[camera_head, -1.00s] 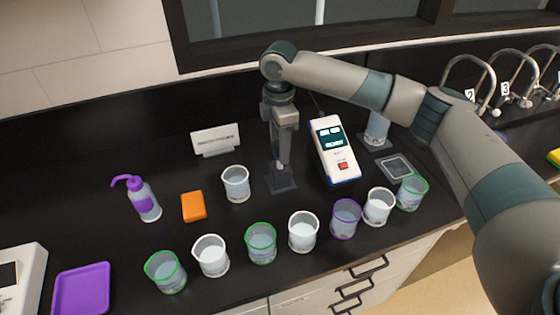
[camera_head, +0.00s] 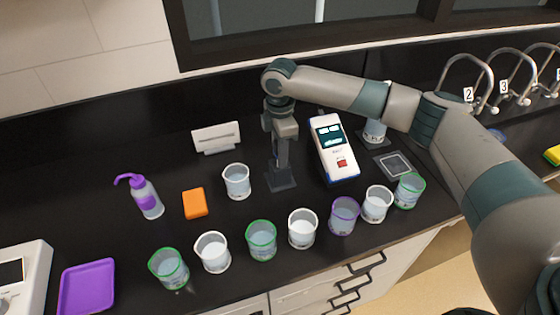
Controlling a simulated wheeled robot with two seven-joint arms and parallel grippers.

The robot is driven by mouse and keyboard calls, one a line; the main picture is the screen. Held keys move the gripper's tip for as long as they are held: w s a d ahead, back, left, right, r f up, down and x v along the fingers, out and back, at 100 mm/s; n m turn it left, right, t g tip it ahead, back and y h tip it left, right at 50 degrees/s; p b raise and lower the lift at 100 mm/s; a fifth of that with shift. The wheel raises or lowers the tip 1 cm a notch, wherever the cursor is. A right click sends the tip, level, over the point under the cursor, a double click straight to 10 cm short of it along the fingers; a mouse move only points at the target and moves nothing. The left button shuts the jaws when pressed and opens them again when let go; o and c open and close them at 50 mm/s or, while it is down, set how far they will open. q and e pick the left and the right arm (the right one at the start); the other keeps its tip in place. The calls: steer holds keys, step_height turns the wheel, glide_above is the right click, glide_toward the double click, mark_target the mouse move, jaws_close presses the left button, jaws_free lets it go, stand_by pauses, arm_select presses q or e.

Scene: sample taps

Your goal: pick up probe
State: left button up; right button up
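My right gripper (camera_head: 283,150) points down in front of the probe stand, whose dark square base (camera_head: 281,182) shows below it. I cannot make out the probe apart from the gripper and the stand's upright, and the finger gap is too small to read. The white meter (camera_head: 334,150) with a blue-green screen and red button stands just right of the gripper. My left gripper is not in view.
A beaker (camera_head: 237,182) stands close left of the stand. A row of several beakers, including a green-rimmed one (camera_head: 262,240), lines the front. An orange block (camera_head: 194,203), purple wash bottle (camera_head: 145,196) and purple tray (camera_head: 87,288) lie left. Taps (camera_head: 470,82) stand right.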

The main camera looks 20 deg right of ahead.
stand_by(0.3)
steer(key=shift+r+b, duration=0.3)
steer(key=shift+r, duration=0.2)
step_height(320, 180, up, 8)
steer(key=b, duration=0.3)
steer(key=shift+r, duration=0.55)
